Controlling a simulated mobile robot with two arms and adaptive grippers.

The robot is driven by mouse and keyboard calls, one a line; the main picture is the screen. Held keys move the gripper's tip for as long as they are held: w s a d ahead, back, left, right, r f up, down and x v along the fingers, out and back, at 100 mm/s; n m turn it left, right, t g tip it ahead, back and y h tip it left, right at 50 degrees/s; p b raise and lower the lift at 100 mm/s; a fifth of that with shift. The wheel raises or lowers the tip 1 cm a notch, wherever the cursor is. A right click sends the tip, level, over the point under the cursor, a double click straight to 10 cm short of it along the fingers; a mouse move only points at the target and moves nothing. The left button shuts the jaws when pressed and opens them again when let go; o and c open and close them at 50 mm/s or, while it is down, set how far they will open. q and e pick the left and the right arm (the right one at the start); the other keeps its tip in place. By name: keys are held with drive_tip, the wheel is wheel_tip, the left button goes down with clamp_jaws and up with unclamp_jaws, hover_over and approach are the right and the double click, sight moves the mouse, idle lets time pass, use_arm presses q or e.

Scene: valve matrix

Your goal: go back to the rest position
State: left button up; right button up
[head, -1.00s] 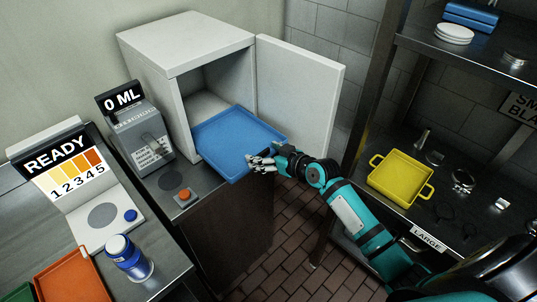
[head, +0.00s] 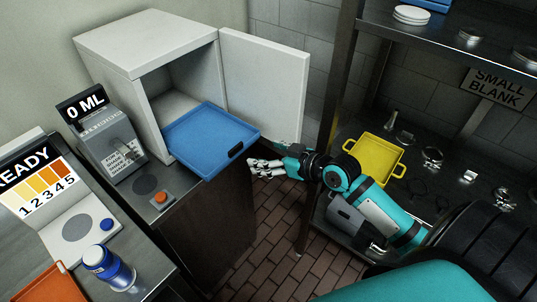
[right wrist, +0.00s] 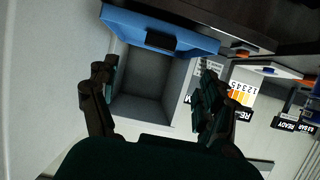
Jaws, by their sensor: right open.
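My right gripper (head: 262,168) is open and empty, just right of the front edge of a blue tray (head: 205,138) and apart from it in the head view. The blue tray sticks partway out of an open white cabinet (head: 120,50), with its dark handle slot facing out. In the right wrist view, my two fingers (right wrist: 158,98) stand apart, with the tray (right wrist: 180,35) and the cabinet opening beyond them. My left gripper is in neither view.
The cabinet door (head: 265,85) stands open close behind my right gripper. A yellow tray (head: 372,157) lies on the right shelf. Brick floor shows between.

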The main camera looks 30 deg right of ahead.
idle(0.3)
drive_tip(key=s+d+f+m+g+h+b, duration=0.1)
drive_tip(key=s+d+f+h, duration=0.1)
drive_tip(key=f, duration=0.9)
drive_tip(key=s+d+f+m+g+h+b, duration=0.1)
drive_tip(key=d+f+m+g, duration=0.15)
drive_tip(key=f, duration=0.75)
drive_tip(key=s+f+g+h, duration=0.1)
drive_tip(key=s+f, duration=0.4)
drive_tip(key=f, duration=0.3)
drive_tip(key=s+f+g, duration=0.1)
drive_tip(key=s+f, duration=0.4)
drive_tip(key=f, duration=0.4)
drive_tip(key=s+a+f+g+b, duration=0.1)
drive_tip(key=s+a+f+g, duration=0.1)
drive_tip(key=s+f, duration=0.4)
drive_tip(key=s+a+f+n+g, duration=0.1)
drive_tip(key=s+a+f, duration=0.3)
drive_tip(key=s, duration=0.9)
drive_tip(key=s+a+f+n+g+b, duration=0.1)
drive_tip(key=s+a+f+g, duration=0.2)
drive_tip(key=s+f, duration=0.6)
drive_tip(key=shift+s+a+h+b, duration=0.3)
drive_tip(key=shift+s+b, duration=0.05)
drive_tip(key=shift+s, duration=0.5)
